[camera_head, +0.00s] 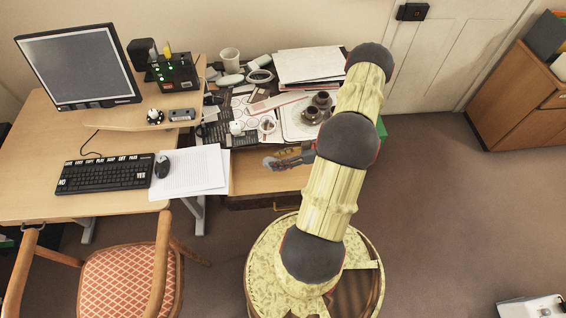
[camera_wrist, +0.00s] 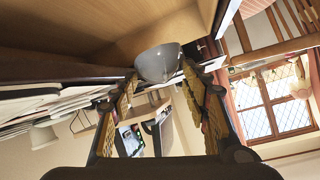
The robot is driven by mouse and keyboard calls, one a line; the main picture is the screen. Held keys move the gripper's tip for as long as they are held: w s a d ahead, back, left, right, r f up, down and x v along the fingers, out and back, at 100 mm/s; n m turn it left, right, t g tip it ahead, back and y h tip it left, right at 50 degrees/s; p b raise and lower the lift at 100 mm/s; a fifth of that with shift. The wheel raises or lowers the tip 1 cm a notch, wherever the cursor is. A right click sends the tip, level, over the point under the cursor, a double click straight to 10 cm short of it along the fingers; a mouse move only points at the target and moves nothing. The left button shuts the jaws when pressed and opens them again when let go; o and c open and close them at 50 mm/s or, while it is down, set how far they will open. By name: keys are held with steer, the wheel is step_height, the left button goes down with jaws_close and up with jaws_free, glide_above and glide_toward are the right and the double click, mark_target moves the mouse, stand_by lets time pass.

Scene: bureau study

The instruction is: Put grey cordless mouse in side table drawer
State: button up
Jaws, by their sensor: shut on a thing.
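The grey mouse (camera_wrist: 158,62) shows in the wrist view as a smooth, rounded grey shape between the fingertips. My gripper (camera_wrist: 160,73) is shut on it. In the head view my gripper (camera_head: 274,162) is low over the open drawer (camera_head: 245,180) of the side table, partly hidden by my arm. In the wrist view the bare wood of the drawer (camera_wrist: 120,38) lies just beyond the mouse. I cannot tell whether the mouse touches it.
The side table top is crowded with papers (camera_head: 310,64), a mug (camera_head: 230,58) and dark cups (camera_head: 322,100). A desk with a keyboard (camera_head: 105,174), a dark mouse (camera_head: 161,167) and white sheets (camera_head: 190,172) stands left. A chair (camera_head: 125,278) is front left.

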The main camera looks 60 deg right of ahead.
steer(key=s, duration=0.1)
steer(key=s+d+f, duration=0.1)
steer(key=shift+s, duration=0.3)
steer(key=shift+w+a+f, duration=0.2)
steer(key=b+x, duration=0.3)
steer(key=x, duration=0.7)
steer(key=b, duration=0.1)
glide_above(256, 179)
step_height(256, 179, down, 5)
steer(key=shift+s+r, duration=0.1)
steer(key=shift+w+f+b, duration=0.2)
steer(key=shift+f+b, duration=0.7)
steer(key=shift+f, duration=0.8)
steer(key=shift+f, duration=0.1)
steer(key=o, duration=1.4)
